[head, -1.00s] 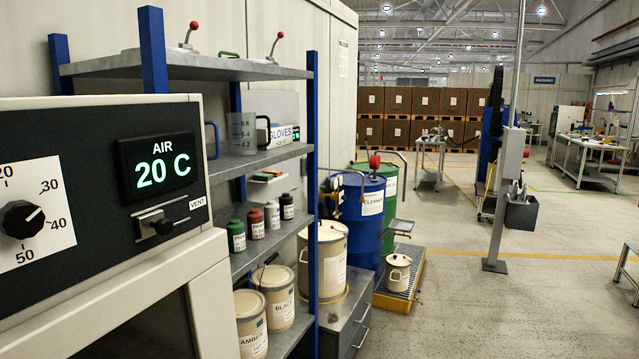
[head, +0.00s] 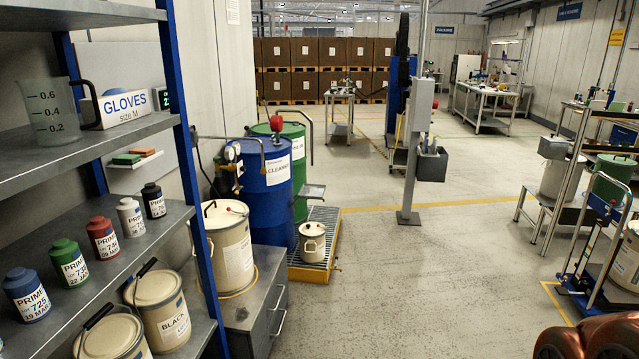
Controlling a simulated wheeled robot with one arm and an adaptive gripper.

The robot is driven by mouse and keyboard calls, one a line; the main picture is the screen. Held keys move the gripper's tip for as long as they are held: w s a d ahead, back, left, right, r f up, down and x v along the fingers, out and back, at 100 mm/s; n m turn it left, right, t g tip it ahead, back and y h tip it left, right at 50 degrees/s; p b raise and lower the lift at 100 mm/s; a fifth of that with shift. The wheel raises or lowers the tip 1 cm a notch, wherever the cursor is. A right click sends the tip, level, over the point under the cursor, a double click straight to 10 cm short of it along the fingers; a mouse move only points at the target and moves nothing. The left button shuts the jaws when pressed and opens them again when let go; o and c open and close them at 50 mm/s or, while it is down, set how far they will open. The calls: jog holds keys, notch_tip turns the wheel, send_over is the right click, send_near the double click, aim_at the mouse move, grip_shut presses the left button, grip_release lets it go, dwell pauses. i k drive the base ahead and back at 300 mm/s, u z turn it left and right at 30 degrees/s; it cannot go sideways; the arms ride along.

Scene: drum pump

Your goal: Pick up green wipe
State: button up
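A small flat green piece (head: 126,159) lies on a little white wall shelf (head: 134,172), left of a similar orange piece (head: 142,152). It may be the green wipe, but it is too small to tell. My gripper is not in view.
A blue-post shelf (head: 95,262) on the left holds a measuring jug (head: 50,110), a gloves box (head: 125,106), several bottles and pails. Blue (head: 266,195) and green drums stand behind it. A post (head: 417,140) stands mid-floor. A trolley (head: 590,270) is at right. The centre floor is clear.

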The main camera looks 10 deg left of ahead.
aim_at(122, 160)
jog(key=z, duration=0.05)
jog(key=i, duration=1.75)
jog(key=u, duration=0.6)
jog(key=i, duration=1.3)
jog(key=u, duration=1.75)
jog(key=i, duration=0.85)
jog(key=u, duration=0.7)
